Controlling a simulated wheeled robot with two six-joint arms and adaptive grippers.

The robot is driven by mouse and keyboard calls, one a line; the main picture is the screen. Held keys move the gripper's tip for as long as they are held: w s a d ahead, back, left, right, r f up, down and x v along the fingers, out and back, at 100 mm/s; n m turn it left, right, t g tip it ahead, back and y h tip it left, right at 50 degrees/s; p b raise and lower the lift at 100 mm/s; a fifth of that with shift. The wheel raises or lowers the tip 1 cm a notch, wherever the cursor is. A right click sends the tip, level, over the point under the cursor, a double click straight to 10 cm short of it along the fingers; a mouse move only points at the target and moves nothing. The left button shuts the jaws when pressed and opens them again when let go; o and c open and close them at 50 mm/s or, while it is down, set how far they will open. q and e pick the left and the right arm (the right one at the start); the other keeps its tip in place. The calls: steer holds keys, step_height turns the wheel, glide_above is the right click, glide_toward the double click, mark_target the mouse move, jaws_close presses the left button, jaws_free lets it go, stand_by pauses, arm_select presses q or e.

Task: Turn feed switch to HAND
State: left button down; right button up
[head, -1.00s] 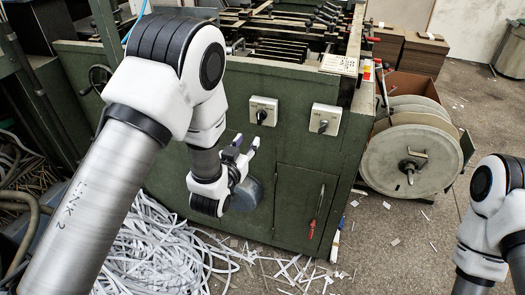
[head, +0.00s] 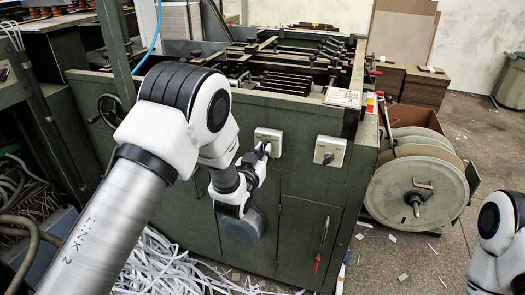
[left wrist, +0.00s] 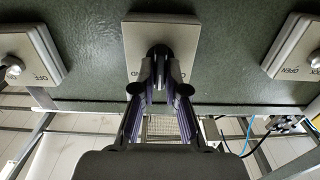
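The feed switch (head: 268,142) is a pale square plate with a black knob, the left of two switches in the head view on the green machine front. In the left wrist view its plate (left wrist: 133,41) is in the middle, with part of a label ending in "ND" showing. My left gripper (head: 264,151) is at this switch. In the left wrist view its fingers (left wrist: 160,78) lie close on both sides of the black knob. Whether they press on it cannot be told. The knob's pointing direction is mostly hidden. My right gripper is out of view.
A second switch (head: 330,151) is to the right; an ON/OFF plate (left wrist: 32,55) and an OPEN-marked plate (left wrist: 296,46) flank the feed switch in the left wrist view. A red-handled tool (head: 321,245) hangs below. A reel (head: 395,185) stands right of the machine.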

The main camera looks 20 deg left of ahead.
arm_select(q)
steer(key=shift+w+r+m, duration=0.1)
steer(key=shift+m, duration=0.2)
steer(key=shift+d+m+b, duration=0.15)
steer(key=shift+m+b, duration=1)
steer(key=shift+m, duration=3.05)
steer(key=c, duration=1.2)
jaws_free()
steer(key=shift+w, duration=0.1)
steer(key=s, duration=1.2)
steer(key=shift+a, duration=0.2)
